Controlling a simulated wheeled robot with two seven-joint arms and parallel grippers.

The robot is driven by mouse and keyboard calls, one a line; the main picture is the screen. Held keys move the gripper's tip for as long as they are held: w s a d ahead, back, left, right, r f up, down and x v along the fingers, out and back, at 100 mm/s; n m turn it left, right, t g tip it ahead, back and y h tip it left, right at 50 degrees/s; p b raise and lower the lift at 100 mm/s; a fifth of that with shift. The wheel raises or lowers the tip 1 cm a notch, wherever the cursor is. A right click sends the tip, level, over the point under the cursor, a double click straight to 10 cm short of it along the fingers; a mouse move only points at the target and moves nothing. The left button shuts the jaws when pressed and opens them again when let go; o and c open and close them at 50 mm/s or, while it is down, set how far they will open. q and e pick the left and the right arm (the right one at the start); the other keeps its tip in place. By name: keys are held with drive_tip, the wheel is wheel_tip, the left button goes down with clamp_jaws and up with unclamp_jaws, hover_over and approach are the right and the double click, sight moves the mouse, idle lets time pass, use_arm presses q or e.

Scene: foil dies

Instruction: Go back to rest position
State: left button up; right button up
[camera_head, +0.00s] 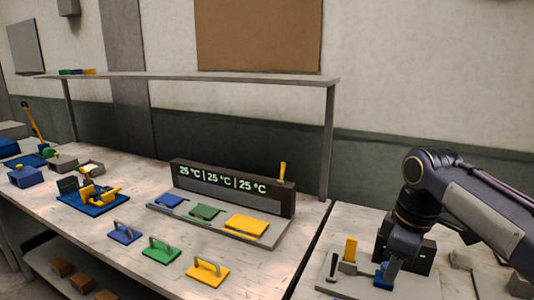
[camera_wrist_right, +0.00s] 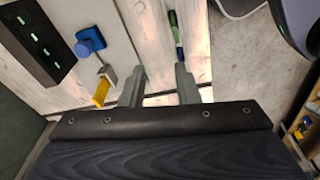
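My right gripper (camera_wrist_right: 158,82) is open and empty in the wrist view, its two fingers apart with pale tabletop between them. In the head view my right arm comes in from the right and its dark wrist hangs over the right table, with the fingertips hard to make out. A blue knobbed block (camera_head: 383,276) and a yellow-handled tool (camera_head: 350,252) are just left of it. Both also show in the wrist view, the block (camera_wrist_right: 90,40) and the tool (camera_wrist_right: 102,90), left of the fingers. My left gripper is not in view.
Blue (camera_head: 124,232), green (camera_head: 161,251) and yellow (camera_head: 208,272) handled dies stand on the left table, before a display unit (camera_head: 235,188) reading 25 °C. A shelf (camera_head: 200,77) spans above. A green-and-blue pen-like item (camera_wrist_right: 176,35) lies beyond my right fingers.

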drive_tip(key=s+a+f+m+t+y, duration=0.1)
drive_tip(key=s+f+m+t, duration=0.1)
drive_tip(key=s+f+m, duration=0.4)
drive_tip(key=s+a+f+m+t+y+p, duration=0.1)
drive_tip(key=s+f+m, duration=0.4)
drive_tip(key=s, duration=0.8)
drive_tip(key=shift+s+a+f+m+t+y, duration=0.4)
drive_tip(key=shift+a+m+t+y, duration=0.1)
drive_tip(key=shift+a+m+t, duration=0.25)
